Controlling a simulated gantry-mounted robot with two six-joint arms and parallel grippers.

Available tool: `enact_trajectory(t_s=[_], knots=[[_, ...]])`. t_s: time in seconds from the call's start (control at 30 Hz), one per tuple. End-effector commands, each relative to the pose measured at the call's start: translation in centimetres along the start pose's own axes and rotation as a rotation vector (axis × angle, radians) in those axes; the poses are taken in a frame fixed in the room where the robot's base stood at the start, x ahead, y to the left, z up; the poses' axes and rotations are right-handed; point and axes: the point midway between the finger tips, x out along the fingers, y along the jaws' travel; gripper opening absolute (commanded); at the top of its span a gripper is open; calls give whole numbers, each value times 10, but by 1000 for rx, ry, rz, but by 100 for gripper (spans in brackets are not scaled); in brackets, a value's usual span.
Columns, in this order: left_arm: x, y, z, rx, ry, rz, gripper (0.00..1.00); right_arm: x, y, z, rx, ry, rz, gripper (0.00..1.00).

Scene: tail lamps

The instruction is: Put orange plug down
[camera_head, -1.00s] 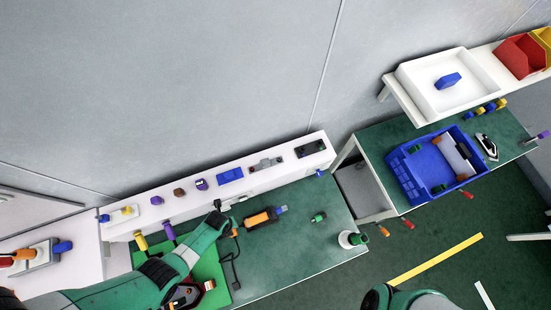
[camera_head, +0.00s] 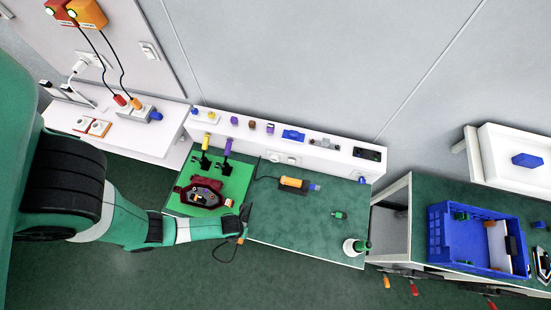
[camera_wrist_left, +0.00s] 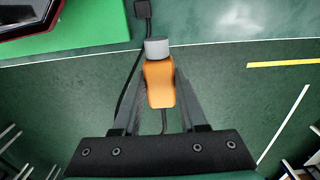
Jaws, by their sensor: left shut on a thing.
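The orange plug (camera_wrist_left: 160,84) with a grey end is between the fingers of my left gripper (camera_wrist_left: 160,88) in the left wrist view. The gripper is shut on it, and a black cable runs beside it. In the head view my left gripper (camera_head: 243,230) is at the front edge of the green workbench (camera_head: 300,228), right of the green mat (camera_head: 178,207). A small bit of the orange plug (camera_head: 240,240) shows there with its cable looping below. I cannot tell its height above the bench. My right gripper is not in view.
A dark red device (camera_head: 203,193) sits on the mat. An orange tool (camera_head: 292,182) lies at the bench's back. A small green part (camera_head: 339,215) and a white-and-green container (camera_head: 356,246) stand at right. The bench middle is mostly clear.

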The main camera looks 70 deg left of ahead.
Motion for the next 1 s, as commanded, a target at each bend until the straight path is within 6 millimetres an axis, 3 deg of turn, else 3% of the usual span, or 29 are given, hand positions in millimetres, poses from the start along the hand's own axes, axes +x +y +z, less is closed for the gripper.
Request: enact_trajectory(t_s=[0.33,0.4,0.5,0.8,1.0], knots=[[46,-37,81,-9,-2,-2,0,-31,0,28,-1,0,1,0],[69,-42,93,-5,-1,-1,0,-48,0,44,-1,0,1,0],[86,-48,108,-4,-1,-1,0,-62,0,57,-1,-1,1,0],[92,-54,119,-1,0,0,0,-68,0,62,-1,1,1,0],[126,-56,125,-1,0,0,0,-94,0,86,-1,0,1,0]])
